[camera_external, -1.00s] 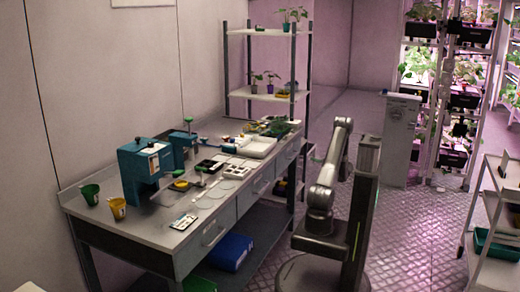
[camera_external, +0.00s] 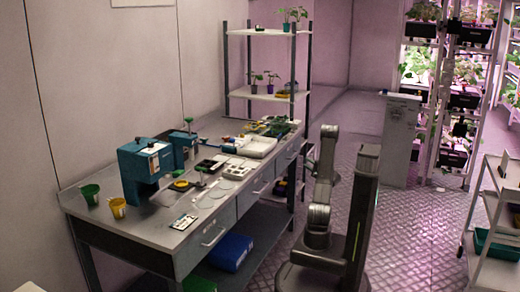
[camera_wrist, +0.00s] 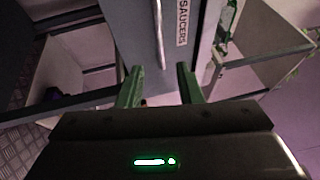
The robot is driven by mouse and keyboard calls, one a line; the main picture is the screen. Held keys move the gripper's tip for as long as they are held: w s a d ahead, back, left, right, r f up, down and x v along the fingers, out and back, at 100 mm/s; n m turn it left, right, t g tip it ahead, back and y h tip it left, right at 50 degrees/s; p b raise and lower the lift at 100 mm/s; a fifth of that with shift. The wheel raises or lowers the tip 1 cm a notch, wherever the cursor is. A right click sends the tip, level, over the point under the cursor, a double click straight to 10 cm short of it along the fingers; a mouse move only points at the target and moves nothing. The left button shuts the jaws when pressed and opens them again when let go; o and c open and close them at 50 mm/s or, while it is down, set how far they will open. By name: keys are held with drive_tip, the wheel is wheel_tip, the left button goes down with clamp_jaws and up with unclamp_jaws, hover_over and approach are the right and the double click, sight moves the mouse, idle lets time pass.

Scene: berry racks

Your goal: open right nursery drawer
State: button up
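The workbench (camera_external: 150,235) has a row of grey drawers along its front. The right drawer (camera_external: 287,160) is at the far end, partly behind my arm, and looks shut. In the wrist view, a grey drawer front (camera_wrist: 130,25) fills the upper middle, with a label (camera_wrist: 182,22) reading "SAUCERS" and a long metal handle (camera_wrist: 160,38). My gripper (camera_wrist: 159,71) is open and empty, its two green fingers apart. The handle lines up with the gap between them; I cannot tell whether it is between the fingertips.
The bench top holds blue machines (camera_external: 147,168), cups and trays. A blue bin (camera_external: 230,251) sits on the shelf below. A shelf rack (camera_external: 262,97) stands at the bench's far end. A cart (camera_external: 490,235) stands at right. The patterned floor (camera_external: 410,235) between is clear.

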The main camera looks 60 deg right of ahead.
drive_tip(key=b+x, duration=0.1)
drive_tip(key=x, duration=0.9)
drive_tip(key=shift+w+b, duration=0.15)
drive_tip(key=shift+b, duration=0.15)
drive_tip(key=shift+d, duration=0.15)
clamp_jaws()
